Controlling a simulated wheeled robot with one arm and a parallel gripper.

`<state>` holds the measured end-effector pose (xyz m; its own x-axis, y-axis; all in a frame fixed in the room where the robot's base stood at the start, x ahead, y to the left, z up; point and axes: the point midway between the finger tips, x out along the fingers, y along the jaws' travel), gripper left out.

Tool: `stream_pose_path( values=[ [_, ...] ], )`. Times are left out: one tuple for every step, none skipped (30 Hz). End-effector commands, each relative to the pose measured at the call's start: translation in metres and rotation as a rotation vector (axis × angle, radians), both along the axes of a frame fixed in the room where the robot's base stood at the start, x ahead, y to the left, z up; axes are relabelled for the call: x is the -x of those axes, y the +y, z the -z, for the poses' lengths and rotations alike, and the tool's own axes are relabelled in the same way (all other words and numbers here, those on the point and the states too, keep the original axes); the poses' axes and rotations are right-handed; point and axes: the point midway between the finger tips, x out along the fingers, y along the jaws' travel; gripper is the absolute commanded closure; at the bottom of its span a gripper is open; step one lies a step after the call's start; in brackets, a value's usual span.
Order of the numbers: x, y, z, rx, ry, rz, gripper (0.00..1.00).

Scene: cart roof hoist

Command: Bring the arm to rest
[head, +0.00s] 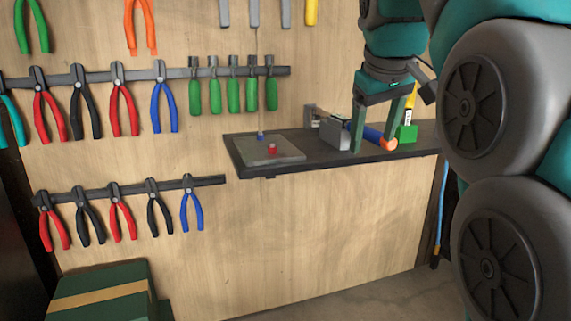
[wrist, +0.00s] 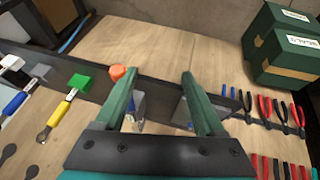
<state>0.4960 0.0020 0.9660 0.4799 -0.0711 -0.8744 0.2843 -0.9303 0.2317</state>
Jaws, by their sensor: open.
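My gripper (head: 373,142) hangs down at the right part of the dark shelf (head: 315,166), its two green fingers apart. In the wrist view my gripper (wrist: 158,78) is also spread, with nothing held between the fingertips. A blue rod with an orange end (head: 388,144) shows behind and beside the fingers in the head view. The orange end (wrist: 117,72) appears just left of the left fingertip in the wrist view. Whether a finger touches the rod, I cannot tell. My arm comes down from the top right of the head view.
A grey plate (head: 285,154) with a blue and a red knob lies on the shelf's left part. A grey block (head: 334,134) and a green block (head: 407,133) stand near my gripper. Pliers (head: 122,108) hang on the wall. Green boxes (wrist: 285,45) stand on the floor.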

Motion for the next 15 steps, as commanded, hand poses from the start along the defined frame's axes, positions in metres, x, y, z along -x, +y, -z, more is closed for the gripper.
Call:
stream_pose_path(
  values=[
    [0.002,0.000,0.005,-0.004,0.011,0.005,0.29],
    [0.004,-0.001,0.008,-0.006,0.017,0.009,0.29],
    [0.005,-0.001,0.013,-0.010,0.025,0.014,0.29],
    [0.007,-0.002,0.017,-0.012,0.033,0.018,0.29],
    [0.009,-0.002,0.022,-0.014,0.041,0.022,0.29],
    [0.011,-0.002,0.027,-0.017,0.050,0.027,0.29],
    [0.013,-0.003,0.031,-0.020,0.057,0.031,0.29],
    [0.016,-0.003,0.036,-0.023,0.065,0.037,0.29],
    [0.019,-0.004,0.045,-0.028,0.082,0.045,0.29],
    [0.023,-0.004,0.052,-0.032,0.095,0.052,0.29],
    [0.026,-0.005,0.059,-0.036,0.108,0.058,0.29],
    [0.032,-0.005,0.071,-0.041,0.130,0.068,0.29],
    [0.036,-0.006,0.079,-0.047,0.144,0.077,0.29],
    [0.041,-0.007,0.088,-0.052,0.157,0.085,0.29],
    [0.049,-0.007,0.101,-0.058,0.179,0.097,0.29]
  ],
)
